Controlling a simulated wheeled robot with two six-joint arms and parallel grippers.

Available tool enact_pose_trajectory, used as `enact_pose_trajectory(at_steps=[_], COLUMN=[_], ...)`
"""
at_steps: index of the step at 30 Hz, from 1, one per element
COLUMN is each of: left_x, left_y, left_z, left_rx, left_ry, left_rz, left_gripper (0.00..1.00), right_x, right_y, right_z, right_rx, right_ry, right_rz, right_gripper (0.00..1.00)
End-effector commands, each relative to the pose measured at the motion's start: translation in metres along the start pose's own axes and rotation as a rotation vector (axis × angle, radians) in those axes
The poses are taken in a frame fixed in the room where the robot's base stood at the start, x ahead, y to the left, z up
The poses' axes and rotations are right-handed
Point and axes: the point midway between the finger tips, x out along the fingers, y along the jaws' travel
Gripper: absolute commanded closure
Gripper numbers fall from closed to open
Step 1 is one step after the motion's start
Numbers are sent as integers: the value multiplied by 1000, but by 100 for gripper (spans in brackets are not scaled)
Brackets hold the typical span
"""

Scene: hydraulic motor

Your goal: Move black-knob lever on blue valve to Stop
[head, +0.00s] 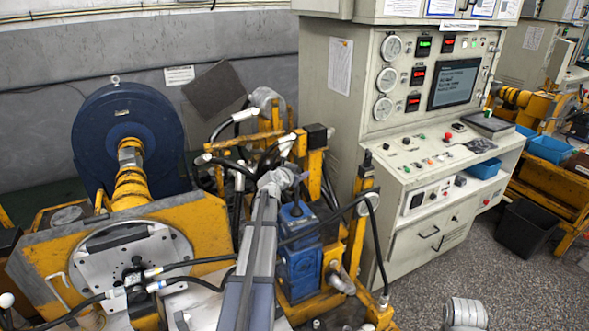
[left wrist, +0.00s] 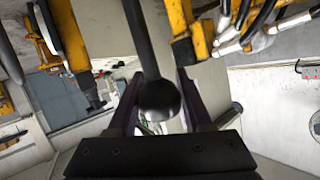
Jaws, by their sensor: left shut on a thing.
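The blue valve (head: 300,255) stands upright on the yellow frame, right of my left arm in the head view. My left gripper (head: 297,180) is at the top of the valve, and the arm covers part of the valve's left side. In the left wrist view, the round black knob (left wrist: 158,99) on its dark lever rod (left wrist: 142,40) sits between the two fingers of my left gripper (left wrist: 160,105), which is shut on it. In the head view the knob is too small and covered to make out. I cannot read any Stop marking.
Yellow posts (head: 358,225) and black hoses crowd the valve. A grey control cabinet (head: 335,110) with gauges and a screen stands behind to the right. A large dark blue wheel (head: 100,135) is at the left. The speckled floor (head: 510,265) at the right is mostly open.

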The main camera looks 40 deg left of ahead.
Motion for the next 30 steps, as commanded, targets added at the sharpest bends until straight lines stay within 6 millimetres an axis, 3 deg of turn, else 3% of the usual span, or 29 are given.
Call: enact_pose_trajectory(at_steps=[10,11,18,30], left_x=[2,2,1,-5], left_y=[1,1,1,1], left_z=[-1,-1,0,-1], left_rx=[4,4,4,3], left_ry=[-6,-5,-5,-6], left_rz=[-1,-1,-1,-2], left_gripper=[100,49,22,21], right_x=[-1,-1,-1,-4], right_y=[0,0,0,0], right_z=[0,0,0,0], right_rx=[0,0,0,0], right_ry=[0,0,0,0], right_rz=[0,0,0,0], right_gripper=[50,50,50,50])
